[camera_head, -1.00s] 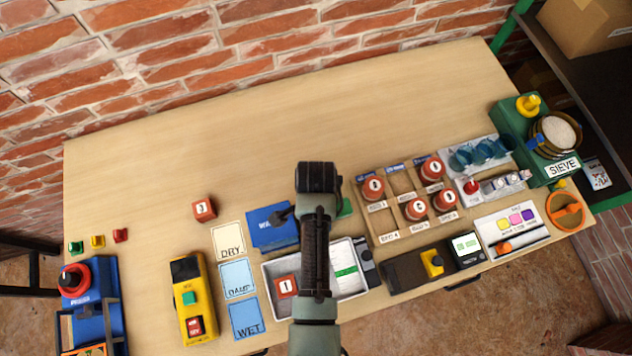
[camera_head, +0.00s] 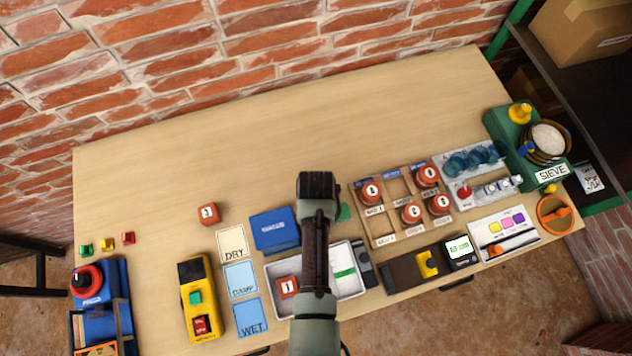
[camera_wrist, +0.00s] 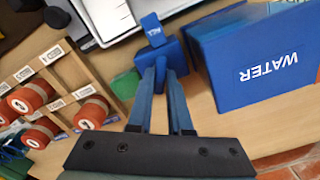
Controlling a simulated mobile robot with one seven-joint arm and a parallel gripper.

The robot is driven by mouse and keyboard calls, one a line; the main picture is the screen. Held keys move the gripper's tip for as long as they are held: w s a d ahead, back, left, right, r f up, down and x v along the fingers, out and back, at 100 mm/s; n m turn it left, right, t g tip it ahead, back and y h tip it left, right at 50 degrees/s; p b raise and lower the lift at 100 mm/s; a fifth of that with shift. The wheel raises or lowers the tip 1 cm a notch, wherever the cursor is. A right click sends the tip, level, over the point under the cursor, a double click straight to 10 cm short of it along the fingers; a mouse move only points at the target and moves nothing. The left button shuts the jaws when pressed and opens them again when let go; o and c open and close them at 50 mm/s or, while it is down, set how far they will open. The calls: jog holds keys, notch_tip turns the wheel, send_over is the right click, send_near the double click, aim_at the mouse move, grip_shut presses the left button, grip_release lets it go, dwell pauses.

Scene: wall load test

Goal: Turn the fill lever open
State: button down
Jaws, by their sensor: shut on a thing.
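The blue water tank (camera_wrist: 255,60), marked WATER, stands at the right in the wrist view; in the head view the tank (camera_head: 272,230) is left of my arm. Beside it is a small blue block (camera_wrist: 176,52) with a blue tab (camera_wrist: 152,28) whose lettering appears to read FILL. My gripper (camera_wrist: 160,66) points at this block, its two blue fingers converging at the block's near side. It is shut on the fill lever, whose gripped part is mostly hidden between the fingertips. In the head view my arm hides the gripper and lever.
A wooden rack (camera_head: 388,196) with red-capped jars stands right of my arm. A grey tray (camera_head: 350,288) holding a red block lies in front of the tank. A green piece (camera_wrist: 125,84) lies close to my fingers. The back of the table is clear.

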jog(key=n+p, duration=0.1)
jog(key=n, duration=0.4)
jog(key=shift+n, duration=0.3)
dwell(0.4)
jog(key=c, duration=0.8)
grip_release()
jog(key=shift+c, duration=0.2)
notch_tip(320, 180, up, 13)
jog(key=shift+b, duration=0.4)
